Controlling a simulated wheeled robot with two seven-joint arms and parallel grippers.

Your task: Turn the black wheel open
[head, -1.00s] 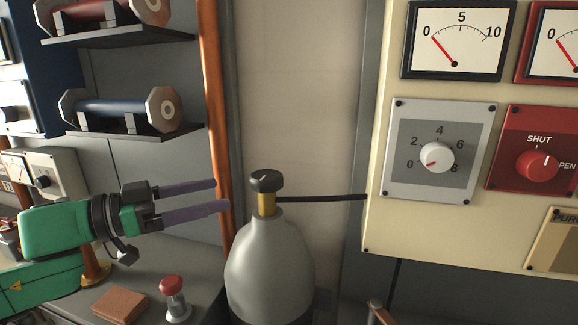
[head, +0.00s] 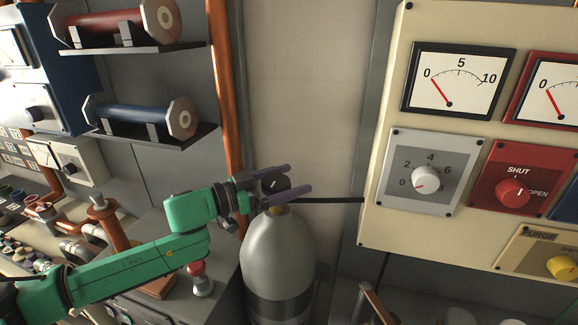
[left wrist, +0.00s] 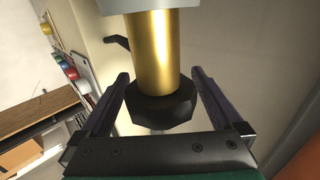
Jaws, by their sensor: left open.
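The black wheel (head: 276,186) sits on the brass neck of a grey gas cylinder (head: 278,255). In the left wrist view the black wheel (left wrist: 162,108) and the brass neck (left wrist: 150,50) lie between my fingers. My left gripper (head: 291,180) is open, with one purple finger on each side of the wheel. In the left wrist view a gap shows between the wheel and each finger of my left gripper (left wrist: 164,82), wider at the right. The fingers partly hide the wheel in the head view. My right gripper is not in view.
A black hose (head: 330,200) runs from the cylinder's neck to the cream panel (head: 385,215) at right, which carries gauges and a red knob (head: 513,193). A copper pipe (head: 224,100) stands behind my arm. A red-topped button (head: 197,270) stands below it.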

